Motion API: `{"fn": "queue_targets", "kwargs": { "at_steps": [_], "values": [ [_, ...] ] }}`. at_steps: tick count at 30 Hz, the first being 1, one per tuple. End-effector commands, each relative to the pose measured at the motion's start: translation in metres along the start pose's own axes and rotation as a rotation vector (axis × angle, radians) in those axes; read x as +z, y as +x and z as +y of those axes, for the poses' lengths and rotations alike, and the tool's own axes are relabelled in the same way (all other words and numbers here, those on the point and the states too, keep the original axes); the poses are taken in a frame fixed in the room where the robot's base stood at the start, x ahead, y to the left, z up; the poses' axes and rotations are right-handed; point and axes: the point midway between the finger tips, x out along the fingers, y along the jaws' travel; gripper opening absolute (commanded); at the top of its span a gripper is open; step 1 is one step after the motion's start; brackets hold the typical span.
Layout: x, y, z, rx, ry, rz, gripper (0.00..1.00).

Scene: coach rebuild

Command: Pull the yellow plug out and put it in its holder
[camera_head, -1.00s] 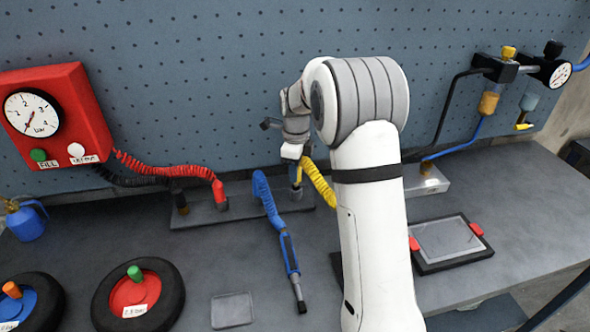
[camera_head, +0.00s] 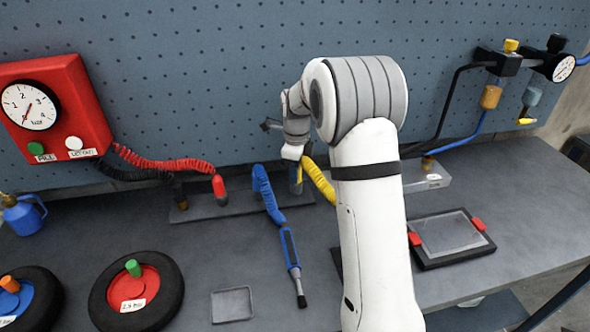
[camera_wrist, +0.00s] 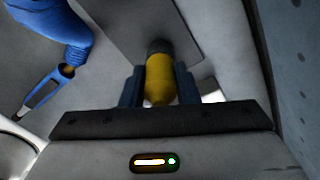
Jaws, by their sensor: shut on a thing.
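A yellow plug (camera_wrist: 159,80) is between the two dark fingers of my gripper (camera_wrist: 159,88) in the wrist view, and the fingers are shut on it. Its dark end points at a grey plate behind it. I cannot tell whether that end is in a socket or clear of it. In the head view my gripper (camera_head: 294,168) is at the back of the bench above the grey socket bar (camera_head: 240,207). A yellow coiled hose (camera_head: 318,180) runs right from there and passes behind my arm. I cannot make out the plug's holder.
A blue hose with a blue tool (camera_head: 289,248) lies just left of my gripper. A red hose plug (camera_head: 220,188) stands on the bar. A red gauge box (camera_head: 50,108) is at left, wheels (camera_head: 135,295) at front left, and a tablet (camera_head: 450,238) at right.

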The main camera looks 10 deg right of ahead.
Motion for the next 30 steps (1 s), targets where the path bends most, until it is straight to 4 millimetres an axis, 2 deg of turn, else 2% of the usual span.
{"fn": "queue_targets", "kwargs": {
  "at_steps": [14,15,24,30],
  "values": [
    [-0.0004,0.0068,-0.0004,-0.001,0.001,0.000,0.03],
    [-0.0005,0.0068,-0.0004,0.000,0.001,0.000,0.30],
    [-0.0007,0.0069,-0.0004,0.000,0.001,0.000,0.54],
    [-0.0009,0.0070,-0.0004,0.000,0.002,0.000,0.54]
  ]
}}
